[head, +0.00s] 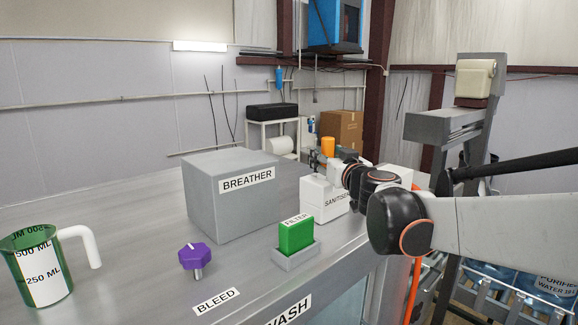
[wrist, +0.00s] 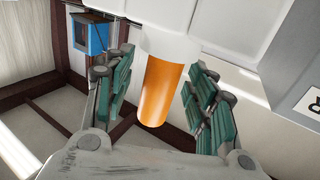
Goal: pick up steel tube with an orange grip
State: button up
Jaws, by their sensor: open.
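The orange grip (head: 328,146) of the steel tube shows in the head view above the white box labelled like "SANITISER" (head: 318,198). In the wrist view the orange grip (wrist: 162,88) lies between the two green-padded fingers of my gripper (wrist: 160,72), with a gap on both sides. My gripper (head: 317,161) is open and close around the grip in the head view. The steel part of the tube is not clearly visible; a pale part meets the grip's upper end in the wrist view.
A grey "BREATHER" box (head: 232,195) stands left of my gripper. A green filter block (head: 296,235), a purple knob (head: 195,256) and a green measuring jug (head: 38,265) stand on the grey counter (head: 140,225).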

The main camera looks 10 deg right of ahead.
jog(key=shift+w, duration=0.2)
grip_shut()
dwell(0.3)
